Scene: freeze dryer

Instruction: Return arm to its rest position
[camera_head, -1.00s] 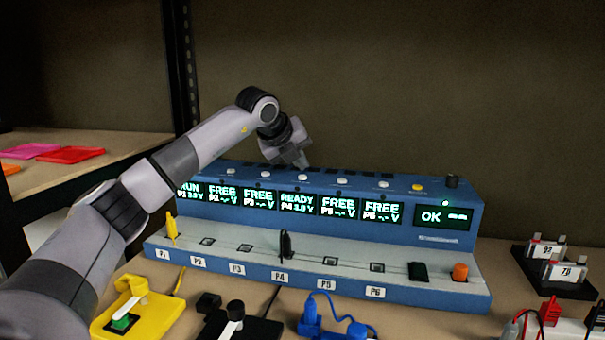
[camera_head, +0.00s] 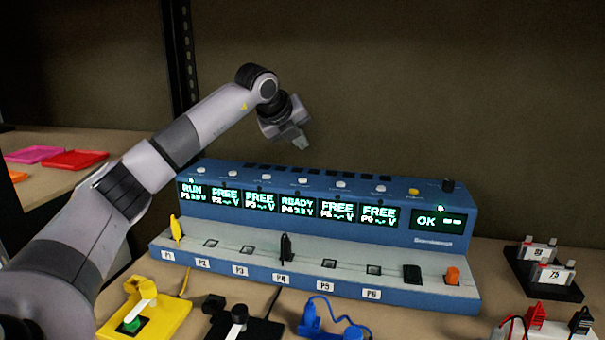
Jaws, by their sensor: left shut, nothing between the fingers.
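My left arm comes in from the left. Its gripper (camera_head: 301,143) is shut and empty, in the air above the back of the blue console and apart from it. The blue console (camera_head: 370,282) has a row of screens: P1 reads RUN, P4 reads READY, P2, P3, P5 and P6 read FREE, and the right screen (camera_head: 439,220) reads OK. A yellow plug (camera_head: 176,228) stands at P1 and a black plug (camera_head: 286,247) at P4. My right gripper is not in view.
In front of the console are a yellow device (camera_head: 165,318), a black device (camera_head: 262,328) and a blue one (camera_head: 312,318). A black holder (camera_head: 545,280) with labelled pieces stands at the right. Pink and red trays (camera_head: 73,160) lie on the left shelf.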

